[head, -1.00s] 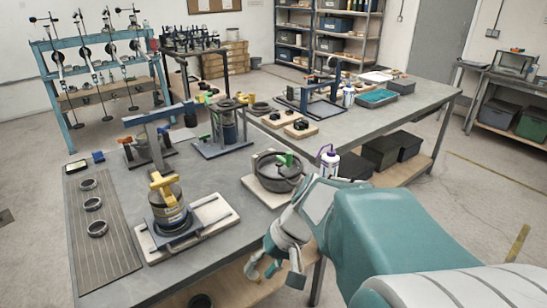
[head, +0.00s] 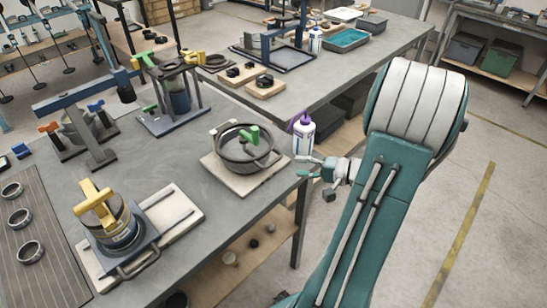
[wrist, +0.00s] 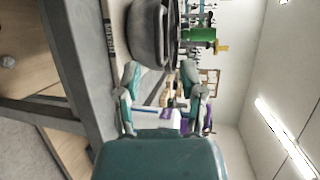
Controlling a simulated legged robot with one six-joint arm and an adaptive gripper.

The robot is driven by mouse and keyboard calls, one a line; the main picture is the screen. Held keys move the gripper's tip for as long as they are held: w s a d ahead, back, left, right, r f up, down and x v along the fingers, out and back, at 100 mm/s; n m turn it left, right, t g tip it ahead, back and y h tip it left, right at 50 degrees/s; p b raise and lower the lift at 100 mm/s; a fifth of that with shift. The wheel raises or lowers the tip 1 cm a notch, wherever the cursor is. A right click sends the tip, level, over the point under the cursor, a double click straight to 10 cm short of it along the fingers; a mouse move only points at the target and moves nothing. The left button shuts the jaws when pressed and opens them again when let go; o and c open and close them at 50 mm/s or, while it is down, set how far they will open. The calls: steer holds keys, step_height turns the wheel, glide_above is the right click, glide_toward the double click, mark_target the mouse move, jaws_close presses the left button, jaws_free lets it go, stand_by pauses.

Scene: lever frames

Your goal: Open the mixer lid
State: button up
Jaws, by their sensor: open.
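A dark round pot (head: 240,160) with a lid and a green handle (head: 251,135) sits on a pale board (head: 222,177) near the table's right edge. I take it for the mixer; its lid looks closed. In the wrist view the pot (wrist: 151,35) appears sideways at the top, with the green handle (wrist: 200,34) to its right. My gripper (head: 303,167) is open and empty, just right of the pot and beyond the table edge, apart from it. In the wrist view its two fingers (wrist: 163,88) are spread, with a white bottle showing behind them.
The white bottle (head: 303,137) with a purple cap stands close to my gripper, right of the pot. A canister (head: 116,228) with a yellow handle stands at front left. A blue-framed stand (head: 170,112) is behind the pot. Bare table lies left of the pot.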

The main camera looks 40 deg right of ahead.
mark_target(274, 160)
steer(key=w, duration=0.2)
steer(key=w+a+f, duration=0.1)
steer(key=w, duration=0.1)
steer(key=w+f, duration=0.1)
steer(key=w, duration=0.1)
steer(key=shift+w+a, duration=0.25)
steer(key=shift+w, duration=0.1)
steer(key=shift+w+f, duration=0.1)
steer(key=shift+w, duration=0.3)
steer(key=shift+w+a, duration=0.15)
steer(key=shift+a, duration=0.2)
steer(key=shift+w+a, duration=0.1)
steer(key=shift+a, duration=0.7)
steer(key=shift+d, duration=0.25)
jaws_close()
steer(key=shift+d, duration=0.2)
